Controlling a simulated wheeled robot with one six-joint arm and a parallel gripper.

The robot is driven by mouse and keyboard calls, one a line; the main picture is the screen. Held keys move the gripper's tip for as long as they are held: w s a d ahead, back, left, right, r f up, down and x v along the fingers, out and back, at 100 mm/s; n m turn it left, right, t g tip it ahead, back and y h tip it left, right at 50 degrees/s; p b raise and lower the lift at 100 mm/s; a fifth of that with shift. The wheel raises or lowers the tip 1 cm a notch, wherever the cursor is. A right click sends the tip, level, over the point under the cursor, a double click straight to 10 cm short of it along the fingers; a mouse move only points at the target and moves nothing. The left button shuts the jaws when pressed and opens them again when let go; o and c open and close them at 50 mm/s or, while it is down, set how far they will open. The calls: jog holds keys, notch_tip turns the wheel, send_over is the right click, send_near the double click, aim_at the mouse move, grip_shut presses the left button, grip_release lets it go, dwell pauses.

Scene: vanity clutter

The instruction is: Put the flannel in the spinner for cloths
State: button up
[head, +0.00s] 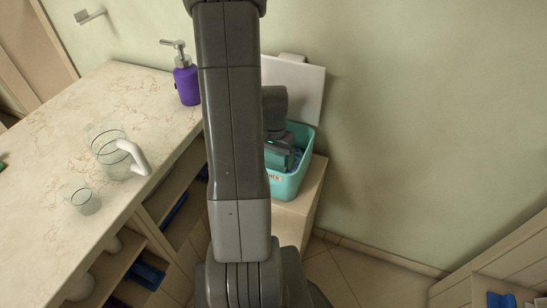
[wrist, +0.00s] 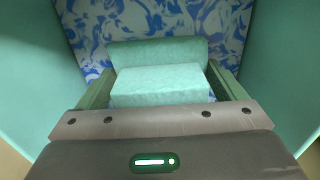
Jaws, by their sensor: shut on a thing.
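The spinner (head: 290,187) is a teal open-topped bin with red lettering on its front, standing beyond the counter's right side in the head view. Its teal walls (wrist: 28,75) flank the wrist view. My gripper (head: 281,156) reaches down inside it. In the wrist view my gripper (wrist: 159,78) is shut on the flannel (wrist: 160,82), a folded pale teal cloth between the green fingers. A darker green fold or roll lies just beyond it. Blue-and-white patterned material (wrist: 235,30) shows beneath. I cannot tell whether the flannel touches it.
A pale lid or panel (head: 297,90) stands upright behind the spinner. The marble counter (head: 60,130) at left holds a purple soap pump (head: 186,82), a clear jug (head: 108,148) with a white handle and a glass (head: 82,197). Shelves lie below. The wall is close behind.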

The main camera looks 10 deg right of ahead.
jog(key=shift+f, duration=0.2)
jog(key=o, duration=0.7)
jog(key=shift+r, duration=0.1)
jog(key=shift+r, duration=0.1)
notch_tip(320, 180, up, 12)
jog(key=shift+r+p, duration=0.1)
jog(key=shift+p, duration=1.05)
